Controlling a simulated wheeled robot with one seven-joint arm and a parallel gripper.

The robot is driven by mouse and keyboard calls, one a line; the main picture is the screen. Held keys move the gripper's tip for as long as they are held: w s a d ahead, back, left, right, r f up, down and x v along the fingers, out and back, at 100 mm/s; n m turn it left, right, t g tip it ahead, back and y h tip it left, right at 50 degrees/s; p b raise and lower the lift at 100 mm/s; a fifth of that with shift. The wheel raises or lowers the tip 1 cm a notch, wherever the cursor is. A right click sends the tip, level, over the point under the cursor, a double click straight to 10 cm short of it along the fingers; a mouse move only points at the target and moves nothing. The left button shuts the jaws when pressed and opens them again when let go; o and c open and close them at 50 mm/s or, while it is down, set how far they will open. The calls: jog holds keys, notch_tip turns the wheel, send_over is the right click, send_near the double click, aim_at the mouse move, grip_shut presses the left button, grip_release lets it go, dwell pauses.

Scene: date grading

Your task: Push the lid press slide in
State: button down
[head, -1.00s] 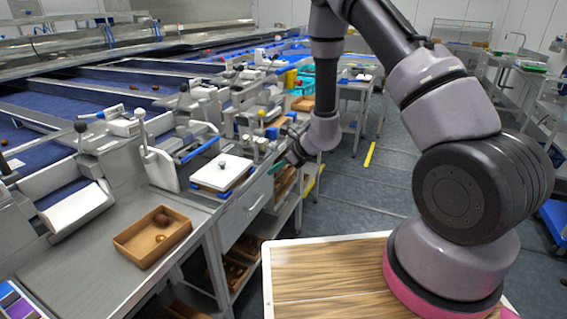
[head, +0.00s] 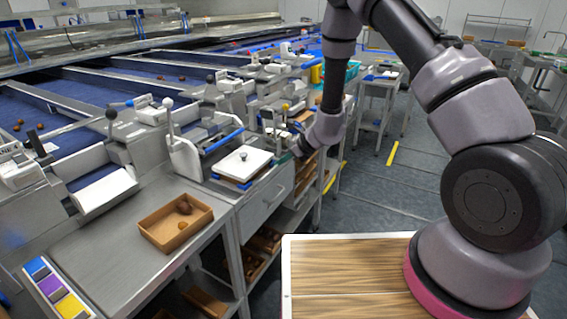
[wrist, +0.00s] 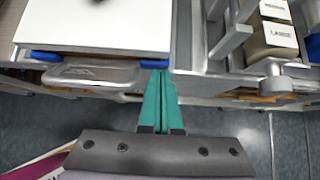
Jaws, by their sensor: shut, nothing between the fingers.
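The lid press (head: 186,155) stands on the grey bench with an upright lever. My gripper (head: 288,157) is at the bench's aisle side, just right of the plate. Its teal fingers (wrist: 158,74) are shut and empty, tips by the plate's right blue corner. I cannot tell whether they touch.
A wooden tray (head: 176,222) with dates lies on the bench in front of the press. A drawer (head: 265,200) and shelves with trays are below. In the wrist view, labelled blocks (wrist: 272,38) and a metal frame stand right of the fingers. The aisle floor (head: 375,195) is open.

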aim_at(247, 147)
jog(key=w+a, duration=0.2)
jog(key=a, duration=0.2)
jog(key=w+a, duration=0.3)
jog(key=a, duration=0.1)
jog(key=w+a, duration=0.2)
jog(key=a, duration=0.2)
jog(key=shift+w+a, duration=0.2)
jog(key=shift+a, duration=0.2)
jog(key=shift+w+a+r, duration=0.15)
jog(key=shift+a, duration=0.2)
